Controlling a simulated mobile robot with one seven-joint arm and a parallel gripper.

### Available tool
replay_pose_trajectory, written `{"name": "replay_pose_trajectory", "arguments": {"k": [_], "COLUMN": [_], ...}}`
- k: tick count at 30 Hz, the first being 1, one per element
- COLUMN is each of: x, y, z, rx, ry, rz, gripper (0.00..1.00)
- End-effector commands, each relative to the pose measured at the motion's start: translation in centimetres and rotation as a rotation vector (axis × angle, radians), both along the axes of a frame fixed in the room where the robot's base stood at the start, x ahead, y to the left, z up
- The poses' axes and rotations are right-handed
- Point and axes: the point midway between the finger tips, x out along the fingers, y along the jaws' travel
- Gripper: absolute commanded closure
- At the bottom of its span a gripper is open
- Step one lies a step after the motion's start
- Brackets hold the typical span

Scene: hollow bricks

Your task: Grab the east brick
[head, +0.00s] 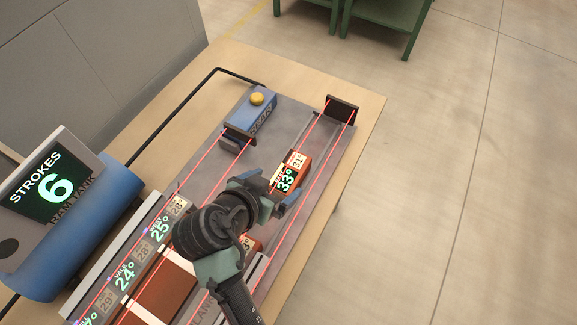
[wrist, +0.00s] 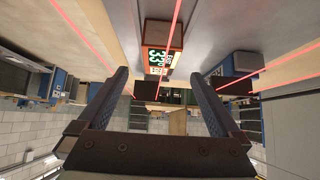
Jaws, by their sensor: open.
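An orange-red brick (head: 303,183) lies on the grey bed near its right side, with a green "33°" display and a pale "31°" tag on it. Its small name label is too small to read, so I cannot tell from it whether this is the east brick. My gripper (head: 268,190) is open, with its blue fingers at the near end of this brick. In the wrist view the brick (wrist: 177,41) lies beyond the tips of my gripper (wrist: 157,72), roughly between their lines. Nothing is between the fingers. Another brick (head: 254,242) is mostly hidden behind my arm.
Red beam lines run along the bed (head: 200,165). A blue box with a yellow button (head: 257,98) stands at the far end, and a dark plate (head: 342,108) at the far right. Several bricks with displays lie at the left, beside a "STROKES 6" screen (head: 52,187).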

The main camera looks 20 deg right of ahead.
Motion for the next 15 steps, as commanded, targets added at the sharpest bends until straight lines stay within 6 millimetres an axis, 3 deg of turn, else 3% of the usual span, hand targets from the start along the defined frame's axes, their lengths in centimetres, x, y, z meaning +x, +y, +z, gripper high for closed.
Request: {"name": "replay_pose_trajectory", "arguments": {"k": [5,15], "x": [1.2,2.6], "y": [-1.6,-3.7], "z": [-1.8,-3.5], "rx": [0.0,-0.001], "ry": [0.0,-0.001], "rz": [-0.001,-0.003], "gripper": [0.0,0.0]}}
